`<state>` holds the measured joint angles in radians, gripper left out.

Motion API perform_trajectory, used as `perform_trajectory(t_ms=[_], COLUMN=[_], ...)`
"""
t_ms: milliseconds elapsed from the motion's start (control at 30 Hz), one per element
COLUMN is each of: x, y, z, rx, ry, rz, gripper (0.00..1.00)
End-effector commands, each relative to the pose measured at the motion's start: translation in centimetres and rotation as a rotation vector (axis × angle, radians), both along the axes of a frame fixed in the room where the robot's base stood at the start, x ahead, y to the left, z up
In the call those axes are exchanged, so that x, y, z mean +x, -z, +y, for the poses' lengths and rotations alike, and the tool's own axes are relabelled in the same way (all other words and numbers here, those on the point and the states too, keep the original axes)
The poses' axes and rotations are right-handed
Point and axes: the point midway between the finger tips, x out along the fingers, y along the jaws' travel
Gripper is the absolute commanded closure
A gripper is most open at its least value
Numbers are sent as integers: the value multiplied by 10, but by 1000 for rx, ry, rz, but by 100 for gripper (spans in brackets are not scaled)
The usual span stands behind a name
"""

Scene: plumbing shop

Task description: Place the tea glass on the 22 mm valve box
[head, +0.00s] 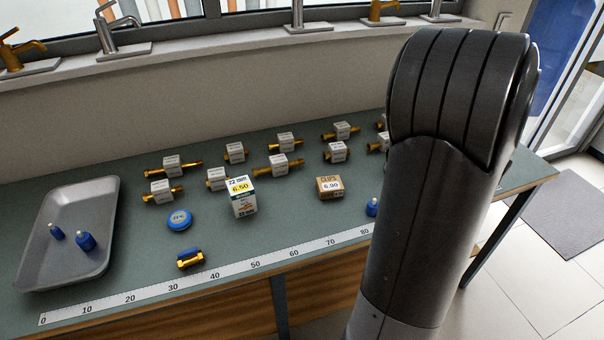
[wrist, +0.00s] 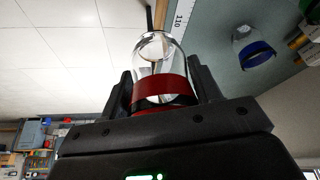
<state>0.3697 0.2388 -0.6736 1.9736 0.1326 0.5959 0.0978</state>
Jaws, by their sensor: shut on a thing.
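The 22 mm valve box (head: 241,205) is a small white carton with a yellow price label, upright on the green counter in the head view. Nothing stands on its top. In the wrist view my gripper (wrist: 165,88) is shut on a clear tea glass (wrist: 158,68) with a dark red band, one finger on each side. The held glass and my gripper are hidden in the head view behind my own arm, so their distance from the box cannot be told.
A second glass with a blue band (wrist: 257,52) stands on the counter near brass fittings. A brown clips box (head: 329,190), blue tape puck (head: 179,220), brass valve (head: 190,259), grey tray (head: 106,203) and several tagged fittings surround the valve box. A ruler strip (head: 142,293) lines the front edge.

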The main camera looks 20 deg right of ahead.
Motion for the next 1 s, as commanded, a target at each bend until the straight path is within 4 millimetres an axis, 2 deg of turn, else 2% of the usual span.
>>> perform_trajectory(t_ms=[167, 267, 400, 567, 600, 800, 900, 1000], x=[33, 67, 115, 159, 168, 200, 206, 208], y=[-4, -10, -21, -37, -41, -65, -76, -84], z=[26, 58, 116, 191, 211, 313, 358, 396], rx=[0, -1, -1, -1, -1, -1, -1, -2], ry=[-120, -258, -489, -757, -826, -1163, -1311, -1433], rz=[-2, -4, -5, -5, -5, -4, -4, -4], gripper=[66, 66, 66, 66, 66, 66, 66, 66])
